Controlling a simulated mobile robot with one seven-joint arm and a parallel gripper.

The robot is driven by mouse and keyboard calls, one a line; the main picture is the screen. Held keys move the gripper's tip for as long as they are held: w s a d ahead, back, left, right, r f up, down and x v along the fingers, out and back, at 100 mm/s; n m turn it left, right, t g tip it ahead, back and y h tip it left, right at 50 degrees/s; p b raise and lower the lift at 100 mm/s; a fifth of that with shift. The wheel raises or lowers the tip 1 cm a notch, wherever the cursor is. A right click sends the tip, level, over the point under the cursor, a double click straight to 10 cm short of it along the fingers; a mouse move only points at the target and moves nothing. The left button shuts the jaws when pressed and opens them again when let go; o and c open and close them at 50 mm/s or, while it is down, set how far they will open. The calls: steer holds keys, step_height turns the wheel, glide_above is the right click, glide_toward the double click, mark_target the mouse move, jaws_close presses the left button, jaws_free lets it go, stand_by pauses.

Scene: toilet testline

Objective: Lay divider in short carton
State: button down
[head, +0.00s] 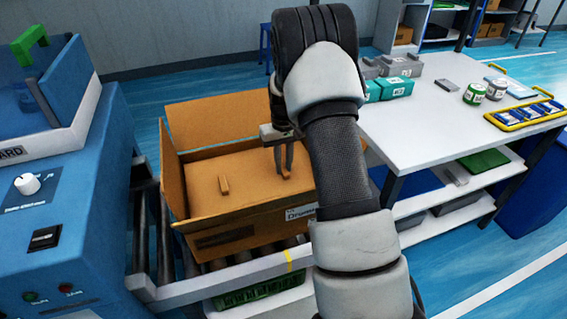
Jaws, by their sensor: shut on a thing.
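The short carton (235,232) is brown cardboard with raised flaps at its left and back. It sits on the roller conveyor, printed on its front. The divider (245,183) is a flat tan panel with two small upright tabs, lying level inside the carton, close below the rim. My gripper (284,172) points down into the carton's right part and is shut on the divider's right tab. The left tab stands free. My arm hides the carton's right side and part of its front print. Whether the divider rests on anything beneath cannot be told.
A blue machine with a white knob (27,184) stands close at the left. A white table (430,135) at the right holds teal and grey boxes, two cans (475,93) and a yellow-framed tray (525,115). A green crate (255,291) sits below the conveyor (215,270).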

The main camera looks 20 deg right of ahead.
steer(key=c, duration=1.6)
jaws_free()
steer(key=shift+o, duration=0.2)
